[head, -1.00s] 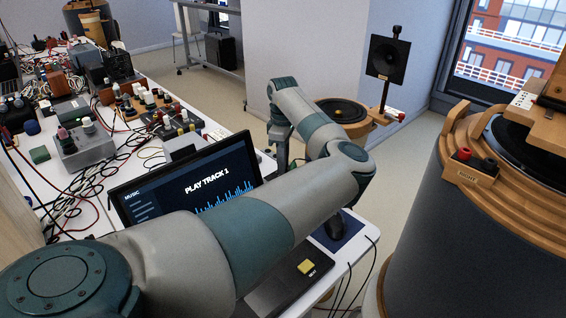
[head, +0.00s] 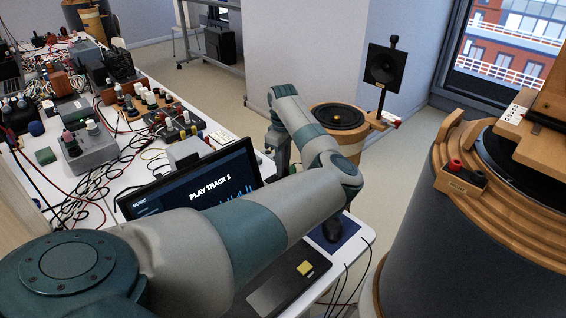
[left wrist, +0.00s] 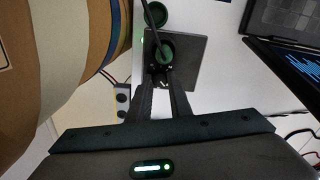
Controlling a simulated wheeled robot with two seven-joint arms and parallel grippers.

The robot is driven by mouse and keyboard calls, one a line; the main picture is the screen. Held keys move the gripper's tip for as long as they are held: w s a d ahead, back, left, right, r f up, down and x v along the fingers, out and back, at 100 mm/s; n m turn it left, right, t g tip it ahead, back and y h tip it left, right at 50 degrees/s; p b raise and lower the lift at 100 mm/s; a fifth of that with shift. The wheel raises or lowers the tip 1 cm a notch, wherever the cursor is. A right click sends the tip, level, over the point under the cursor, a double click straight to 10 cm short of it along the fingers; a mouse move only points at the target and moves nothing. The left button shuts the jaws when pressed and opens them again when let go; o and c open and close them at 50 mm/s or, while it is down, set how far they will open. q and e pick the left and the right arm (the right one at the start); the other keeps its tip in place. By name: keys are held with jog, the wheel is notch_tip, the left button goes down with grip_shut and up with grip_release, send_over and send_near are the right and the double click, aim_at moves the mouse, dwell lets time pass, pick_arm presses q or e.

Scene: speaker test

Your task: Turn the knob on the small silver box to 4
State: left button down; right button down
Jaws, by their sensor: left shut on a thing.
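A small pale silver box (head: 187,152) stands behind the laptop screen in the head view; no numbers can be read on it. My left gripper (head: 279,150) hangs beyond the right end of the laptop screen, partly hidden by my own forearm. In the left wrist view its fingers (left wrist: 163,88) are closed at a small dark piece beside a green round part (left wrist: 166,52) on a dark square plate (left wrist: 190,58). A dark rod or cable crosses the green part. I cannot tell whether this is the box's knob. My right gripper is not in view.
The laptop (head: 225,180) is close to my left arm. A large wooden speaker (head: 415,225) stands at right. A grey box with knobs (head: 92,155), several small devices and loose cables crowd the left table.

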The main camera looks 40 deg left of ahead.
pick_arm(q)
jog(key=c, duration=1.6)
grip_release()
